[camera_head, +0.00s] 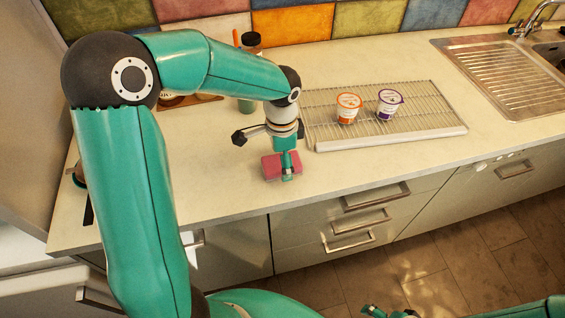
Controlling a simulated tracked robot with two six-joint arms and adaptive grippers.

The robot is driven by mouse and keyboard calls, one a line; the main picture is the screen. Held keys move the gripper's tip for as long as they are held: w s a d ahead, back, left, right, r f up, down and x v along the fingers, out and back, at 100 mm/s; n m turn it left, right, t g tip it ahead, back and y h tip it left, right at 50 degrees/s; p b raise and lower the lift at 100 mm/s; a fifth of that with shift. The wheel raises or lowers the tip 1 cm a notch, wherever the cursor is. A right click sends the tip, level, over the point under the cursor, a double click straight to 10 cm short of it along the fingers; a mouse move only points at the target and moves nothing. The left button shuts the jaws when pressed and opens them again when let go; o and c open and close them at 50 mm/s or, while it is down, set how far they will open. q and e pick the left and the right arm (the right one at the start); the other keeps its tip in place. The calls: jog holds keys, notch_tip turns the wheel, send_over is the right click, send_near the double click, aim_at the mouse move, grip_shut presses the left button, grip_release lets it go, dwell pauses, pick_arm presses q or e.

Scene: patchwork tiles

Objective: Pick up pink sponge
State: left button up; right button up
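The pink sponge (270,168) is at the front part of the counter, in the middle of the head view. My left gripper (287,168) points down over it, with one finger against the sponge's near side. The other finger is hidden behind the sponge and the gripper body, so I cannot tell whether the grip is closed. I also cannot tell whether the sponge rests on the counter or is slightly above it. Part of my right gripper (385,313) shows at the bottom edge, low over the floor, mostly cut off.
A wire rack (420,129) to the right holds an orange-labelled cup (348,108) and a purple-labelled cup (388,105). A bottle (250,42) stands behind my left arm. A metal sink (505,72) is at the far right. The counter (225,180) left of the sponge is clear.

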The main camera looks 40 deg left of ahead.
pick_arm(q)
jog(key=shift+f, duration=0.3)
jog(key=c, duration=1)
jog(key=shift+r, duration=0.1)
notch_tip(320, 180, up, 20)
